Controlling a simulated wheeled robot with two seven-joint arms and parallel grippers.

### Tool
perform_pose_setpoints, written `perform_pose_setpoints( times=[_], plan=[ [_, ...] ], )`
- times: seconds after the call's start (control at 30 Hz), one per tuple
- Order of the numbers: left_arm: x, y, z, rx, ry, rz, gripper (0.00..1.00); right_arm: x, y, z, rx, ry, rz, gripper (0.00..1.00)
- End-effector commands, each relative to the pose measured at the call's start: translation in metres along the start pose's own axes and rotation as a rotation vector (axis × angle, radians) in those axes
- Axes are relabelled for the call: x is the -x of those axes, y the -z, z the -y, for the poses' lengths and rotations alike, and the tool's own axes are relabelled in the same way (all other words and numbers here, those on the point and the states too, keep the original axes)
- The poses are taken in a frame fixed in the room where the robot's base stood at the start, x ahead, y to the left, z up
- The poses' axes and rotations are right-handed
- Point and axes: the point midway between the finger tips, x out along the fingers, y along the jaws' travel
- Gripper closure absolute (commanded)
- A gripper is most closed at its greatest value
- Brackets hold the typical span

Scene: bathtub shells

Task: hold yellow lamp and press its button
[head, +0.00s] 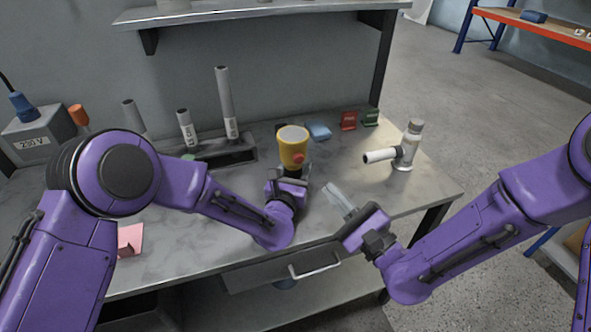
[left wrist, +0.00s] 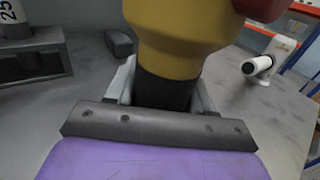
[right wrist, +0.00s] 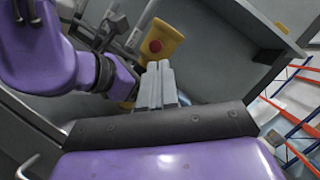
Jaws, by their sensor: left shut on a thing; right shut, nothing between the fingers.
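The yellow lamp (head: 292,146) stands upright over the middle of the workbench, with a red button (head: 298,158) on its side toward the right arm. My left gripper (head: 291,177) is shut on its dark lower part, which shows between the fingers in the left wrist view (left wrist: 165,92). The red button also shows in the right wrist view (right wrist: 155,46). My right gripper (head: 338,197) is shut and empty, to the right of and nearer than the lamp, apart from it in the head view. Its fingers (right wrist: 157,85) point toward the lamp's lower part. Whether the lamp's base touches the bench is hidden.
A white-and-grey pipe fitting (head: 400,150) stands on the bench's right side. A dark rack (head: 222,152) with grey tubes is at the back left. Blue (head: 318,131), red (head: 348,121) and green (head: 370,117) small items lie behind. The bench's front right (head: 400,192) is clear.

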Motion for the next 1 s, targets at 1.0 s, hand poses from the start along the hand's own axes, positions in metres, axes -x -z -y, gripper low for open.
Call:
perform_pose_setpoints(
  times=[1.0],
  plan=[
    [0.000,0.000,0.000,0.000,0.000,0.001,0.84,-0.073,-0.003,-0.007,-0.404,-0.300,0.297,1.00]
  ],
)
